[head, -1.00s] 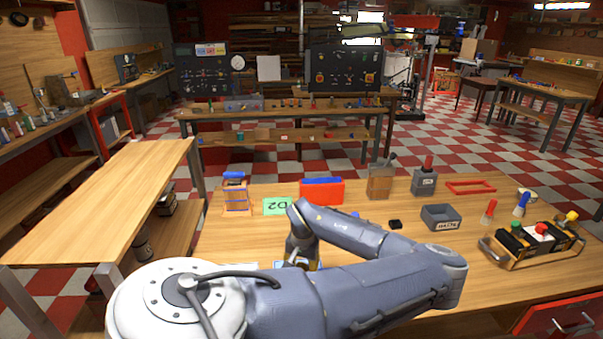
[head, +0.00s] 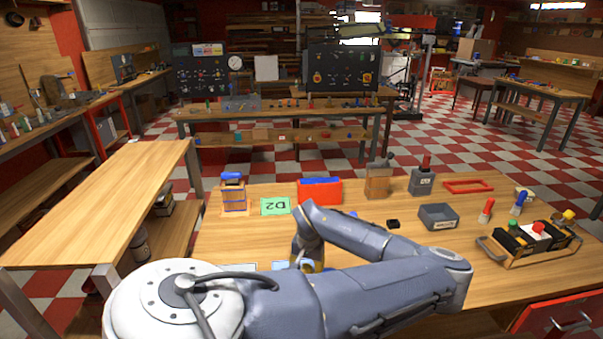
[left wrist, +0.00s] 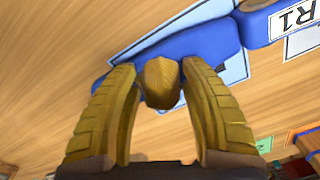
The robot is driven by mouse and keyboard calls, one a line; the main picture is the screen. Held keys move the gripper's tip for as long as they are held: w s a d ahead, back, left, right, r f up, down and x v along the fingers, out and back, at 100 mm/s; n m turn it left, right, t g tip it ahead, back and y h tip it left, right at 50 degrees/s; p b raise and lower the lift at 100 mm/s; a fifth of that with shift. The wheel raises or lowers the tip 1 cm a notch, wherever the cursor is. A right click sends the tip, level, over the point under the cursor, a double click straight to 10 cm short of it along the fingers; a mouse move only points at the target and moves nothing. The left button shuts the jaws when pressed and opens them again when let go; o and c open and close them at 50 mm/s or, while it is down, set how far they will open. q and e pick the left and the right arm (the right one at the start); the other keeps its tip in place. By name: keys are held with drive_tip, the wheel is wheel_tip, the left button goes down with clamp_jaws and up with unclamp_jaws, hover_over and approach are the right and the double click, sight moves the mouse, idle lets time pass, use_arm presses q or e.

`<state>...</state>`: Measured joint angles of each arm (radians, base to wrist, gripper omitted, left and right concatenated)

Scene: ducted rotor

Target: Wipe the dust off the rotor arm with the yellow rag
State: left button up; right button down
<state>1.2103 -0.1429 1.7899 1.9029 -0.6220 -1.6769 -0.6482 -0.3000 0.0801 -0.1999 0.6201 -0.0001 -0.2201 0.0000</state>
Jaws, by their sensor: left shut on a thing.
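In the left wrist view, my left gripper (left wrist: 158,72) is shut on a yellow-brown lump, the yellow rag (left wrist: 162,84), which sits between its two ridged yellowish fingers. Just beyond the rag is a blue bar with rounded parts, seemingly the rotor arm (left wrist: 205,45). It lies over a pale blue, white-edged card on the wooden table. I cannot tell whether the rag touches the bar, and I can make out no dust. In the head view, my left gripper (head: 308,264) is mostly hidden by my own arm, and so are the rag and the bar. My right gripper is not in view.
A white R1 label (left wrist: 296,17) is beside the bar. On the table (head: 380,240) are a green D2 card (head: 275,206), a red box with a blue top (head: 320,191), a grey bin (head: 438,217) and a tool caddy (head: 530,245). The right middle of the table has bare room.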

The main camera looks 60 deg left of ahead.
use_arm(q)
drive_tip(key=shift+w+d+f, duration=0.1)
drive_tip(key=shift+w+d, duration=0.3)
drive_tip(key=shift+w, duration=0.4)
drive_tip(key=shift+w+d+f, duration=0.1)
drive_tip(key=shift+w+d, duration=0.35)
drive_tip(key=shift+w, duration=0.35)
drive_tip(key=shift+w+d, duration=0.4)
drive_tip(key=shift+w, duration=0.4)
drive_tip(key=shift+s, duration=0.15)
drive_tip(key=shift+s+a, duration=0.3)
drive_tip(key=shift+s, duration=0.25)
drive_tip(key=shift+s+a, duration=0.3)
drive_tip(key=shift+s, duration=0.2)
drive_tip(key=shift+s+a+r, duration=0.1)
drive_tip(key=shift+s+a, duration=0.3)
drive_tip(key=shift+s, duration=0.35)
drive_tip(key=shift+s+a+r, duration=0.1)
drive_tip(key=shift+s+a, duration=0.25)
drive_tip(key=shift+s, duration=0.35)
drive_tip(key=shift+s+a+r, duration=0.1)
drive_tip(key=shift+s+a, duration=0.3)
drive_tip(key=shift+s, duration=0.35)
drive_tip(key=shift+w+r, duration=0.1)
drive_tip(key=shift+r, duration=2.95)
